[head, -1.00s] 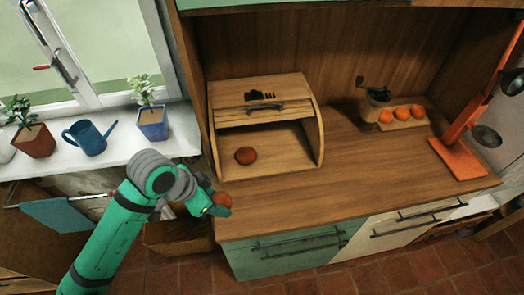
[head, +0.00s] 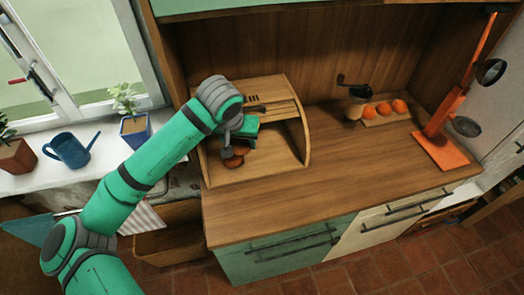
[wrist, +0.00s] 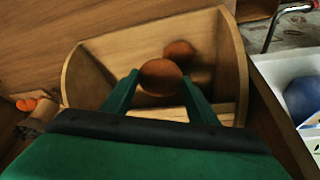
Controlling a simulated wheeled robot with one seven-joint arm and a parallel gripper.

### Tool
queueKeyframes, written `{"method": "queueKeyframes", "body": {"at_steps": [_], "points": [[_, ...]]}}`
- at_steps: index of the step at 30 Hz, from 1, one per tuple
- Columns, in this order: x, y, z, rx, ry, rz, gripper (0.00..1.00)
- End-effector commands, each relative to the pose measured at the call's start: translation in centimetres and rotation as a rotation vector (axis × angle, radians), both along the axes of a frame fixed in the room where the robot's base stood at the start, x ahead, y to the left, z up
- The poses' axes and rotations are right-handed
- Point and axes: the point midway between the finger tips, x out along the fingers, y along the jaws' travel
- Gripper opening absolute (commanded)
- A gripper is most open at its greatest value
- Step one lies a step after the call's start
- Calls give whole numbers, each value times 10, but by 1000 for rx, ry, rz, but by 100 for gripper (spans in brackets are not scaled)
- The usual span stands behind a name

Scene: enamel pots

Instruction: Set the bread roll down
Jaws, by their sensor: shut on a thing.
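My gripper (head: 240,147) is inside the open front of the wooden bread box (head: 305,145). It is shut on a brown bread roll (head: 241,149). In the wrist view the held roll (wrist: 160,78) sits between the two green fingertips, in front of the box's interior. A second roll (head: 232,162) lies on the box floor close by; in the wrist view it shows just beyond the held one (wrist: 179,50). I cannot tell whether the held roll touches the box floor or the other roll. My arm hides part of the box's left side and lid.
The wooden counter (head: 330,180) is clear in front and right of the box. A grinder (head: 355,107), oranges on a board (head: 384,109) and an orange lamp stand (head: 440,150) stand farther right. A blue watering can (head: 70,149) and potted plants line the windowsill.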

Motion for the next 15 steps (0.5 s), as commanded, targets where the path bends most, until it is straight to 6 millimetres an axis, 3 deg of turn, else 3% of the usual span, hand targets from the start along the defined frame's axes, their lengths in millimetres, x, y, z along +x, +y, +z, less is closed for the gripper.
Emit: {"method": "queueKeyframes", "body": {"at_steps": [6,15], "points": [[30,-37,-22,-1,3,-3,28],[53,-63,-65,-1,1,-2,28]]}}
